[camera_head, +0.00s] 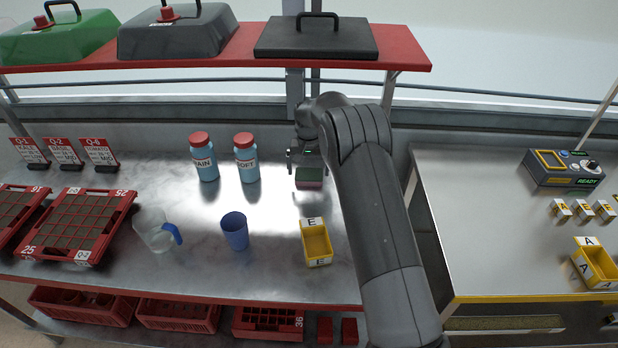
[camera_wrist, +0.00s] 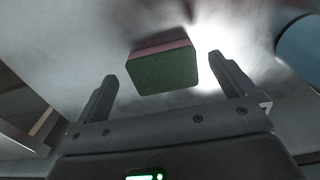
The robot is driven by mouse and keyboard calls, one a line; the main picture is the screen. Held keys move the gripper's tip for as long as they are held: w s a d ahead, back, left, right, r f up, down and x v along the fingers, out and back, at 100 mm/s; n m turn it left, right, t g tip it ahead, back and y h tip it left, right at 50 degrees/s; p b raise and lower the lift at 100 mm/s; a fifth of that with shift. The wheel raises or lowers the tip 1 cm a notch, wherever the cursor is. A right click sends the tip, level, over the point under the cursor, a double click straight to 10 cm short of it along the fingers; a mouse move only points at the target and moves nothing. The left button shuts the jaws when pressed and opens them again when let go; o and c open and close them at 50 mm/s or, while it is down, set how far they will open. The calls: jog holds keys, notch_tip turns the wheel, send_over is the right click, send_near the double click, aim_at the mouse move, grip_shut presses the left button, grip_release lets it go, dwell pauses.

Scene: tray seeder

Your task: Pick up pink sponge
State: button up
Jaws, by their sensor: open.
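The pink sponge (camera_head: 309,184) has a green scouring layer and a pink body. It lies on the metal bench toward the back, right of the two blue bottles. In the wrist view the sponge (camera_wrist: 163,68) shows its green face and a pink edge. It sits beyond the fingertips, roughly between their lines. My gripper (camera_head: 306,160) is just behind and above the sponge in the head view. In the wrist view my gripper (camera_wrist: 165,80) has its fingers spread wide with nothing held, and neither finger visibly touches the sponge.
Two blue bottles with red lids (camera_head: 246,160) stand left of the sponge. A yellow bin (camera_head: 317,247), a blue cup (camera_head: 235,232) and a clear jug (camera_head: 153,230) stand nearer the front. A red shelf (camera_head: 230,50) hangs above the back. Bare bench surrounds the sponge.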

aim_at(309, 178)
notch_tip(309, 178, down, 5)
jog(key=shift+r, duration=0.2)
jog(key=shift+c, duration=0.6)
jog(key=c, duration=0.7)
jog(key=shift+r, duration=0.15)
